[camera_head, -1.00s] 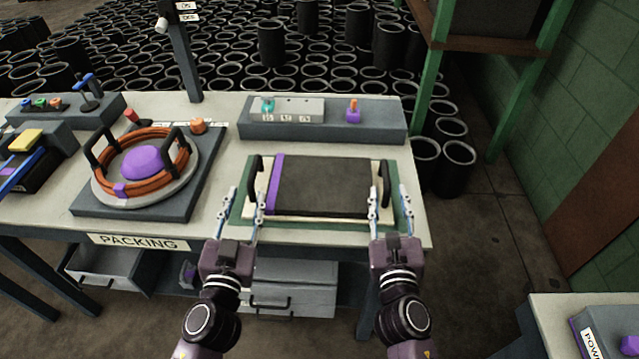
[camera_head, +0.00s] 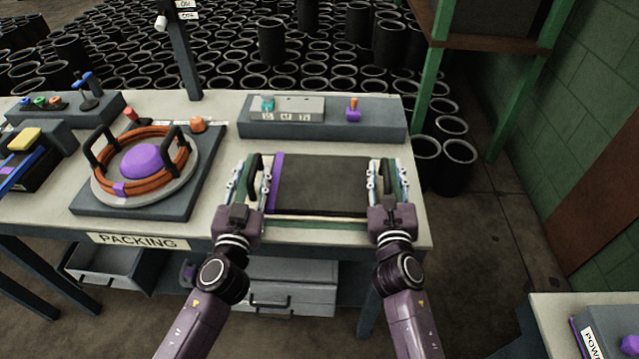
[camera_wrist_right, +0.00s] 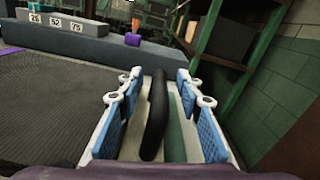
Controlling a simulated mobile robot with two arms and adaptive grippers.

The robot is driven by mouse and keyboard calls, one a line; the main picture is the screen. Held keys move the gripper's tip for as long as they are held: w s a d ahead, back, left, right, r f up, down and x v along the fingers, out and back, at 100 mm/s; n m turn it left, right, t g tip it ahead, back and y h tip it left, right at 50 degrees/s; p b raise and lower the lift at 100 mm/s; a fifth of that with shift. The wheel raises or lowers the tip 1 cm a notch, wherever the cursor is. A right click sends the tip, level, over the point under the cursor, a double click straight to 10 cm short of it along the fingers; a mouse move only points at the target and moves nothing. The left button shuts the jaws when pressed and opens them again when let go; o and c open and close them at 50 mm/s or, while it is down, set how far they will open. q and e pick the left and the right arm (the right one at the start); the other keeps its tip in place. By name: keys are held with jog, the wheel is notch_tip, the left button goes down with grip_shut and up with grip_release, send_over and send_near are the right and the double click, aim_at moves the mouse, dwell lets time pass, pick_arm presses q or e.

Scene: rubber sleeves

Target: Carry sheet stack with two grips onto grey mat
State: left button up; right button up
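The sheet stack (camera_head: 322,184) is a dark grey slab with a purple strip at its left edge, lying on a pale board over a green base on the table. A black handle stands at each end. My left gripper (camera_head: 253,176) is open, with its fingers on either side of the left handle. My right gripper (camera_head: 387,176) is open around the right handle (camera_wrist_right: 157,115). The right wrist view shows gaps between this handle and both blue finger pads. A grey slab (camera_head: 188,195) lies at the left under a round plate; I cannot tell whether it is the grey mat.
On the round plate lies an orange coil (camera_head: 123,185) with black handles and a purple dome. A grey control box (camera_head: 370,128) stands behind the stack. A small orange knob (camera_head: 198,125) stands between. A post (camera_head: 183,70) rises at the table's back.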

pick_arm(q)
jog(key=shift+c, duration=0.6)
pick_arm(e)
jog(key=shift+c, duration=0.5)
pick_arm(q)
grip_shut()
pick_arm(e)
grip_shut()
pick_arm(q)
jog(key=shift+r, duration=0.25)
pick_arm(e)
jog(key=shift+r, duration=0.25)
